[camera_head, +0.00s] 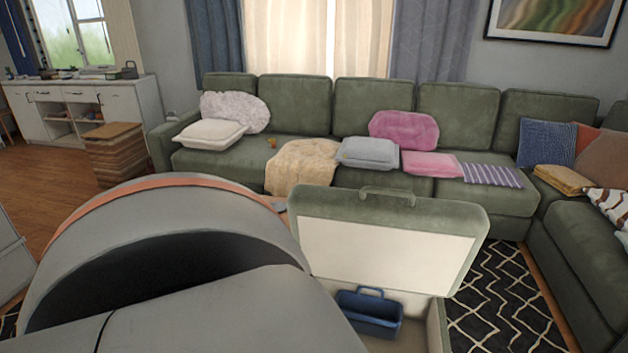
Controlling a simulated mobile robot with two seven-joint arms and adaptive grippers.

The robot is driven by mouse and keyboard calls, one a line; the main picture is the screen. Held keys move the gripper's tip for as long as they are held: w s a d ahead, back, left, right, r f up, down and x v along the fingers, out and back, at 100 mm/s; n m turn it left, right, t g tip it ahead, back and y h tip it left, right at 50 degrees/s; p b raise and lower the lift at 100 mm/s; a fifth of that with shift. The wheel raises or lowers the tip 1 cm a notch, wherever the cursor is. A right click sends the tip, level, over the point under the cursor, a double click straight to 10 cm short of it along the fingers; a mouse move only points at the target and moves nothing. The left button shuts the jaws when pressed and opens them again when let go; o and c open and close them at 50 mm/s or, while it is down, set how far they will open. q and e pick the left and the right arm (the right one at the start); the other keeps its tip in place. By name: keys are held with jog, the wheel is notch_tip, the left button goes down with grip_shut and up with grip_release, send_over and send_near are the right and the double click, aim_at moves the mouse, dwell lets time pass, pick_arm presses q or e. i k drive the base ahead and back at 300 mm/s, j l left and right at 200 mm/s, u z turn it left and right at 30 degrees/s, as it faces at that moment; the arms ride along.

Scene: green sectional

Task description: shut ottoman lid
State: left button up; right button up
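The ottoman lid (385,240) is green with a pale inner face. It stands raised, tilted up at the far side of the ottoman, with a green handle (388,194) on its top edge. The ottoman box (434,325) below it is open, and a blue caddy with a handle (370,313) sits inside. A large grey arm link of mine fills the lower left and hides the left part of the ottoman. Neither of my grippers shows in this view.
A green sectional sofa (229,165) with several cushions and throws stands behind the lid and along the right. A black and white patterned rug (497,300) lies right of the ottoman. A brown woven box (112,155) and a white cabinet (28,118) stand at the left.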

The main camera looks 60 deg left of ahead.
aim_at(392, 239)
jog(key=u, duration=1.6)
jog(key=i+l+z, duration=0.2)
jog(key=l+z, duration=0.25)
jog(key=i+l+z, duration=0.2)
jog(key=z, duration=0.25)
jog(key=i+l+z, duration=0.2)
jog(key=z, duration=0.25)
jog(key=i+l+z, duration=0.15)
jog(key=z, duration=0.3)
jog(key=i+z, duration=0.3)
jog(key=z, duration=0.15)
jog(key=i+l+u, duration=0.1)
jog(key=i+u, duration=0.25)
jog(key=i+l+u, duration=0.4)
jog(key=i+u, duration=0.15)
jog(key=u, duration=0.25)
jog(key=i+u, duration=0.1)
jog(key=u, duration=0.25)
jog(key=i+u, duration=0.15)
jog(key=u, duration=0.25)
jog(key=i+u, duration=0.1)
jog(key=u, duration=0.25)
jog(key=i+u, duration=0.15)
jog(key=u, duration=0.3)
jog(key=i+l+u, duration=0.15)
jog(key=u, duration=0.3)
jog(key=i+l+u, duration=0.15)
jog(key=u, duration=0.3)
jog(key=k+l, duration=0.05)
